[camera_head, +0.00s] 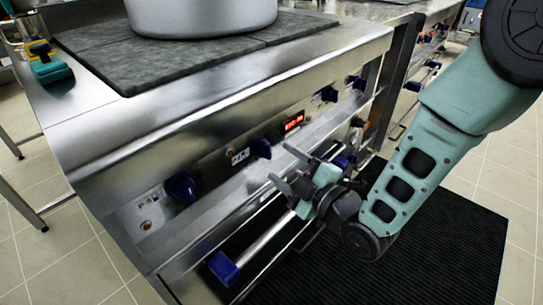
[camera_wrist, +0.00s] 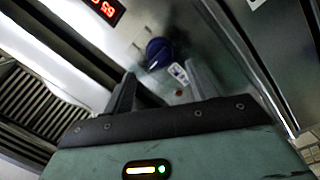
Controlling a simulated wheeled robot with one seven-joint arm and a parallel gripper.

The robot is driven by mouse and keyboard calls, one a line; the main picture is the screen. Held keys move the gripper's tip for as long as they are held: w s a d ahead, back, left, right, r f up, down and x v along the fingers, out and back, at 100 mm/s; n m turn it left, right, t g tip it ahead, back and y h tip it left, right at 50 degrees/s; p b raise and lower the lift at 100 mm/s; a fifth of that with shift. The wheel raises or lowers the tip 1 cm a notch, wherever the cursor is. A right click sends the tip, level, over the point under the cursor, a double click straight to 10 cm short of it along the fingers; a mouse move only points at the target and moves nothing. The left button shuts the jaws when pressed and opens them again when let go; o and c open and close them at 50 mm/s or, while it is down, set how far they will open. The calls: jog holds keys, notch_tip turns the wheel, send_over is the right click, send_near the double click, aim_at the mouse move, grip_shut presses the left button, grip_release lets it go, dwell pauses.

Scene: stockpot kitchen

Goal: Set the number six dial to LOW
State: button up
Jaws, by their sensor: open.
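The stove's front panel carries several blue dials, and I cannot read a number six on any of them. One blue dial (camera_head: 261,148) sits left of a red-lit display, with a small white label beside it. The wrist view shows a blue dial (camera_wrist: 158,52) ahead of my fingers, with a white label and small red light next to it; it appears to be the same dial. Another blue dial (camera_head: 181,187) is lower left. My gripper (camera_head: 287,168) is open and empty in front of the panel, apart from the dial. Its fingers also show in the wrist view (camera_wrist: 160,78).
Blue-ended oven handle bars (camera_head: 224,267) stick out below the dials, close to my gripper. The red display (camera_head: 293,122) is on the panel. A large pot (camera_head: 200,15) stands on the dark cooktop (camera_head: 105,60). A black ribbed mat (camera_head: 430,245) covers the floor in front.

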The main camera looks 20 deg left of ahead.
aim_at(269, 155)
jog(key=x, duration=0.5)
jog(key=c, duration=1)
